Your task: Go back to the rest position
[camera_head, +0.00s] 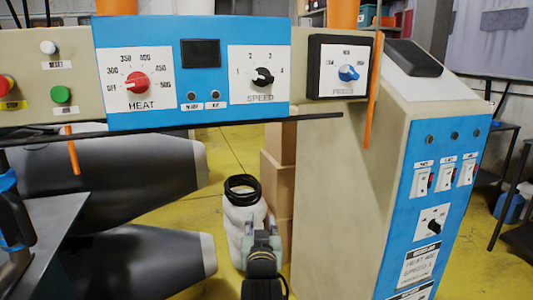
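My gripper (262,236) shows at the bottom centre, seen from behind, with the dark end of my arm below it. It stands in front of a white container and well below the control panel. Its fingertips are small and partly hidden, so I cannot tell whether they are open or shut. I see nothing clearly held in it. The blue control panel (165,112) across the top has a red HEAT knob (136,83) pointing left and a black SPEED knob (263,77). A blue knob (348,73) sits on a black-framed dial to the right.
A beige cabinet (340,210) with a blue switch face (440,190) stands close on the right. The white container (236,218) with a black ring (242,188) and cardboard boxes (279,178) stand behind my gripper. Large grey tubes (120,175) fill the left. Yellow floor (228,155) shows between.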

